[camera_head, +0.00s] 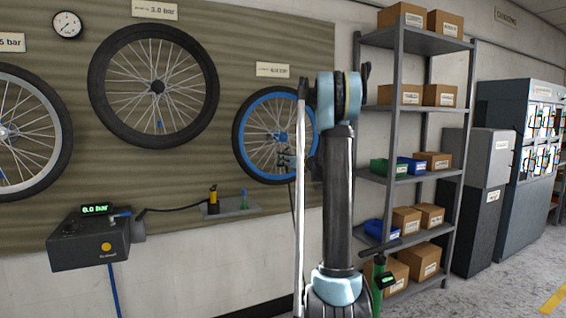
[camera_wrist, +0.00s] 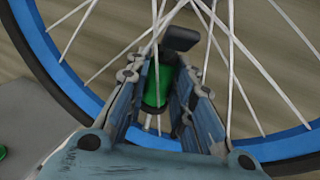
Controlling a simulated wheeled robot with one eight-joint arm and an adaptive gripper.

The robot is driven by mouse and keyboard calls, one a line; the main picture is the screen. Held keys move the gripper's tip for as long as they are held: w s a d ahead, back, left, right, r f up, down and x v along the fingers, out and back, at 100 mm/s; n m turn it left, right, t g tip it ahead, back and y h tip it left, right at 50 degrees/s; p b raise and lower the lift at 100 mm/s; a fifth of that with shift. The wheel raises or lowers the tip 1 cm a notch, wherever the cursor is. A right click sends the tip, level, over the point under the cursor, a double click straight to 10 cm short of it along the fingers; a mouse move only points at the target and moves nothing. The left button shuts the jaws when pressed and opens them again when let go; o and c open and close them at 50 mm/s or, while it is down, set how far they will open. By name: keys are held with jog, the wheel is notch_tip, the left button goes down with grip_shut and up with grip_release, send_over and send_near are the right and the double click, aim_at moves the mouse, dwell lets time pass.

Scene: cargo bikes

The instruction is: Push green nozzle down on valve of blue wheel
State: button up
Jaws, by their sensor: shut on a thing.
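The blue wheel (camera_head: 240,133) hangs on the wall panel, right of the black wheel. Its blue rim (camera_wrist: 165,140) and white spokes fill much of the wrist view. My gripper (camera_head: 283,158) is in front of this wheel's lower half, partly hidden behind my arm. In the wrist view my gripper (camera_wrist: 163,92) is shut on the green nozzle (camera_wrist: 157,88), which has a dark lever (camera_wrist: 180,38) at its far end. The nozzle is among the spokes, just inside the rim.
A grey tray (camera_head: 228,210) below the wheel holds a yellow-black nozzle (camera_head: 213,199) and a small green piece (camera_head: 245,200). A pump box (camera_head: 88,242) reads 0.0 bar at left. Shelves (camera_head: 397,140) with boxes stand at right.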

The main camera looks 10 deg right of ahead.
jog(key=shift+f, duration=0.4)
dwell(0.9)
jog(key=o, duration=1.1)
jog(key=shift+o, duration=0.4)
jog(key=v, duration=1)
dwell(0.4)
jog(key=shift+r, duration=0.1)
